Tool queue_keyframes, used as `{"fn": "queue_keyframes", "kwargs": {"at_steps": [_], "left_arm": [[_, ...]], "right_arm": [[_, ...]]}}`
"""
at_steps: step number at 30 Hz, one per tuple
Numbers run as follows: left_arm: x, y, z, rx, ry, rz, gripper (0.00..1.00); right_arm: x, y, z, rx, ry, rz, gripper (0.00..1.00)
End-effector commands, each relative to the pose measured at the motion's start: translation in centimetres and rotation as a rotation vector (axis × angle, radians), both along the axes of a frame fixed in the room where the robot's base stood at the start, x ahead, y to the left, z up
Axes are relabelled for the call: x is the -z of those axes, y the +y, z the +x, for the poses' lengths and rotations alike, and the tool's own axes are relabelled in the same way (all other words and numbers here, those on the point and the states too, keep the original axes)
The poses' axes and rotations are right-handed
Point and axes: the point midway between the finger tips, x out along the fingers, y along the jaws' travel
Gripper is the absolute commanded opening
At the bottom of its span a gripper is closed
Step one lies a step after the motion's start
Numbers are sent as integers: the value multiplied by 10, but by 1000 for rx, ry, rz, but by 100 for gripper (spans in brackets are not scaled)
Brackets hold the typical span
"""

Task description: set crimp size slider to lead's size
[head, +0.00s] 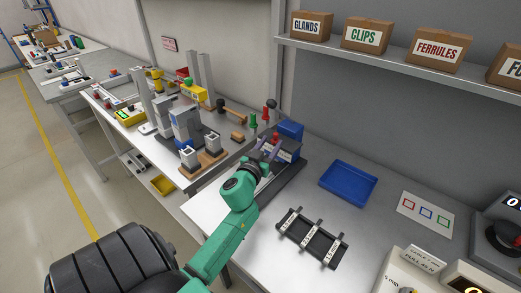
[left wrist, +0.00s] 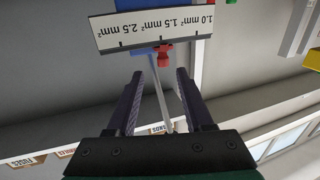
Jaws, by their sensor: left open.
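The crimp machine (head: 286,150), blue and dark, stands at the back of the bench. Its white scale plate (left wrist: 150,30) reads 1.0, 1.5 and 2.5 mm², upside down in the left wrist view. The red slider knob (left wrist: 164,57) sits at the plate's edge, close to the middle mark, 1.5 mm². My left gripper (head: 270,148) is at the machine, open, with its two fingers (left wrist: 155,82) pointing toward the knob; the knob lies just beyond the tips, apparently not between them. No lead size is readable. My right gripper is out of view.
A black rack (head: 292,246) with three white-labelled strips lies in front. A blue tray (head: 348,183) and a card with coloured squares (head: 426,214) lie to the right. A pull tester (head: 415,270) stands front right. Bare bench lies between them.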

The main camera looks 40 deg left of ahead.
Motion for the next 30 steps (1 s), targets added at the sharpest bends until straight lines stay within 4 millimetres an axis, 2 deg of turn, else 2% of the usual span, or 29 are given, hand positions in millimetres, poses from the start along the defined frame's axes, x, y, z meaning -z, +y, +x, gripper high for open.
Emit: {"fn": "queue_keyframes", "kwargs": {"at_steps": [3,6,10,20,22,24,27,30], "left_arm": [[4,-9,-35,-2,3,-2,52],[4,-17,-60,-3,4,-2,52],[3,-23,-80,-2,2,-2,52],[0,-25,-85,-2,-1,1,52],[5,-22,-85,-11,-10,2,52],[12,-16,-85,-24,-23,3,52],[17,-16,-84,-15,-16,1,52],[11,-18,-80,1,-4,1,52]], "right_arm": [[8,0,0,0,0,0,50],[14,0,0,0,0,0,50],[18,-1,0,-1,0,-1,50],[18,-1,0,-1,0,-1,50],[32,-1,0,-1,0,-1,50],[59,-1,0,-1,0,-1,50],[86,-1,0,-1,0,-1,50],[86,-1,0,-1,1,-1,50]]}}
